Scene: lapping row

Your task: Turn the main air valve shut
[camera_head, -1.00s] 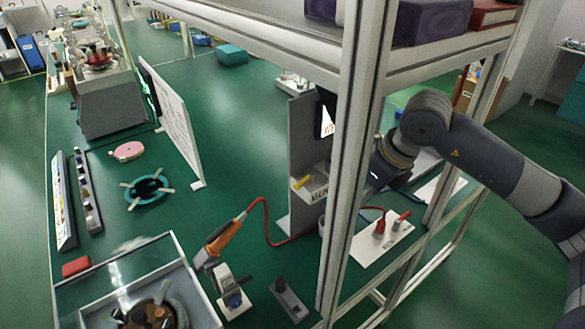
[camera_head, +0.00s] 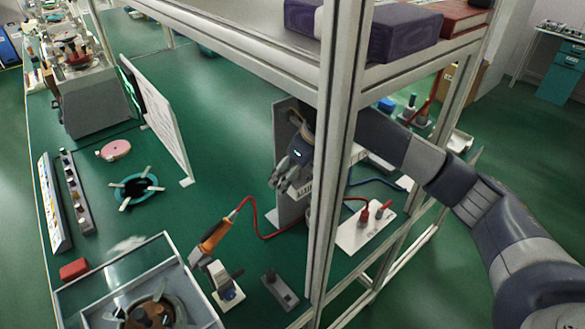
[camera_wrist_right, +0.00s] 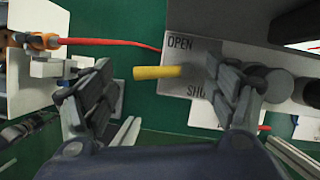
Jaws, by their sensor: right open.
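The main air valve shows in the right wrist view as a yellow lever (camera_wrist_right: 157,72) pointing left across a pale plate (camera_wrist_right: 192,50). The plate reads OPEN above the lever and SHU, partly covered, below it. My right gripper (camera_wrist_right: 158,66) is open, one finger on either side of the lever in that view, with a gap on both sides; contact does not show. In the head view my right gripper (camera_head: 286,178) is in front of the grey upright panel (camera_head: 287,128) and hides the lever. My left gripper is not in view.
A metal rack post (camera_head: 337,150) stands close to my right arm, with a shelf (camera_head: 230,40) above. A red cable (camera_head: 262,232) runs from an orange-handled tool (camera_head: 212,236). A white plate with red plugs (camera_head: 362,232) lies right of the post.

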